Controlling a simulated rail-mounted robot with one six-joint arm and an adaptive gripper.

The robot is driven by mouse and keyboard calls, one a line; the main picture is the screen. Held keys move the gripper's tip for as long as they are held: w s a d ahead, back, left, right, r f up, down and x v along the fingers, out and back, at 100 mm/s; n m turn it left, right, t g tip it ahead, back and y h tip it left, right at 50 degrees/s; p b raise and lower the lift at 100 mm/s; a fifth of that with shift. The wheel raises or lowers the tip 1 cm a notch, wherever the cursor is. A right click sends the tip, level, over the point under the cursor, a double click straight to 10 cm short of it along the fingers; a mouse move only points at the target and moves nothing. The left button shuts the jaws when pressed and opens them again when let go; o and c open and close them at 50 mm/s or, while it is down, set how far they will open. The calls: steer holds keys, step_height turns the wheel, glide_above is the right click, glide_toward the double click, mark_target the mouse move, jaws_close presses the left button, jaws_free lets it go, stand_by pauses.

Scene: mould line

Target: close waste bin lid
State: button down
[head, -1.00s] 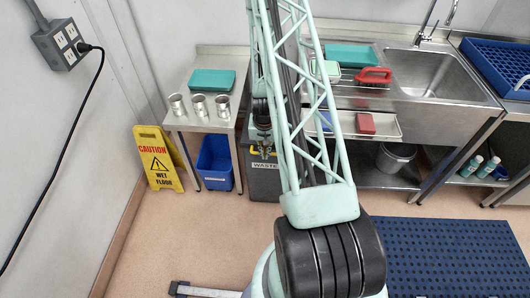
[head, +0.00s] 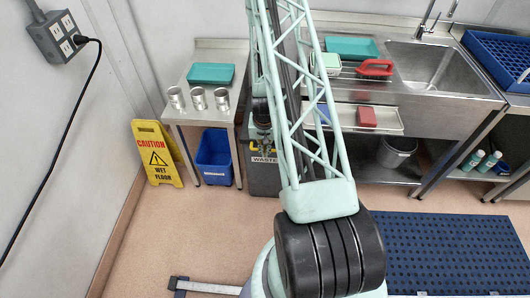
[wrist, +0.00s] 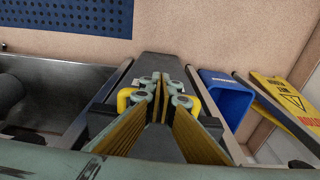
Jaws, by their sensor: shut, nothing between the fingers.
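The dark grey waste bin (head: 263,181) stands on the floor between the side table and the sink bench, with a WASTE label on its front. My arm's lattice link hides its right side. My gripper (head: 265,148) is at the top of the bin's front, just above the label. In the wrist view my gripper (wrist: 163,88) has its fingers together and empty, in front of a dark grey surface of the bin (wrist: 158,64). Yellow parts show on both sides of the fingers. The lid's angle, and whether my fingers touch it, I cannot tell.
A steel side table (head: 198,119) with several cans and a teal tray stands left of the bin. A blue tub (head: 213,158) is under it, and a yellow wet-floor sign (head: 157,154) stands beside it. The sink bench (head: 440,100) is on the right.

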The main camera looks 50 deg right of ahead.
steer(key=shift+r, duration=0.15)
stand_by(0.3)
steer(key=s+a+r+p, duration=0.1)
steer(key=s+a+r, duration=0.4)
steer(key=a+r, duration=0.3)
steer(key=shift+s+r+p, duration=0.15)
steer(key=shift+r+p, duration=0.2)
steer(key=shift+p, duration=0.05)
steer(key=shift+d, duration=0.1)
stand_by(0.3)
stand_by(0.4)
